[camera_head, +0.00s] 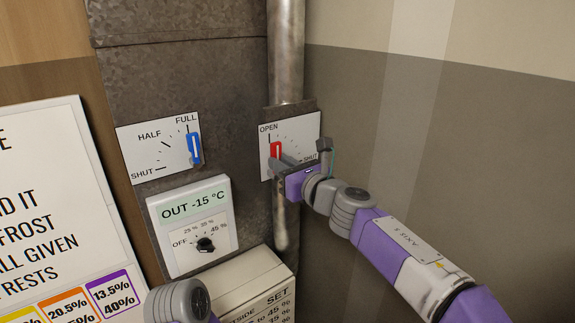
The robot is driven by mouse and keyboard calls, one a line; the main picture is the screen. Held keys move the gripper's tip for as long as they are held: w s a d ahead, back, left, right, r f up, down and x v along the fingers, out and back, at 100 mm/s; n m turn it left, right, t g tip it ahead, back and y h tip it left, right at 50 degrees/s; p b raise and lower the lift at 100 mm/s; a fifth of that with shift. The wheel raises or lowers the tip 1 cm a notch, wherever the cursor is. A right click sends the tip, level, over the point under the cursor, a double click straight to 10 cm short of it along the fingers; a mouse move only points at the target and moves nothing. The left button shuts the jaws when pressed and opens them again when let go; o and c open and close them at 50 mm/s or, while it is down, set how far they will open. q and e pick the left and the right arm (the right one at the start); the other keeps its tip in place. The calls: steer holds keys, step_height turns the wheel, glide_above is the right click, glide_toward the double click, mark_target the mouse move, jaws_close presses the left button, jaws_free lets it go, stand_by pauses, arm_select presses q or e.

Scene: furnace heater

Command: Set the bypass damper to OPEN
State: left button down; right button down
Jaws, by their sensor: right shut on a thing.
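The bypass damper plate (306,127) is a white dial on the grey metal, with OPEN at its upper left and SHUT at its lower right. Its red lever (276,149) stands nearly upright, just below the OPEN mark. My right gripper (284,161) comes in from the right and is shut on the red lever; its fingers hide the lower part of the lever and some of the dial. My left gripper is not in view; only a part of my left arm shows at the bottom.
A second dial plate (150,150) with a blue lever (194,149) near FULL is to the left. Below it is a control box (190,255) reading OUT -15 °C, with a black knob (205,244). A vertical pipe (286,50) runs behind the damper plate. A printed sign (40,215) stands at left.

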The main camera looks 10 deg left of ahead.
steer(key=c, duration=1.1)
jaws_free()
steer(key=b+v, duration=0.2)
steer(key=v, duration=0.5)
steer(key=shift+s+d, duration=0.2)
steer(key=shift+s, duration=0.05)
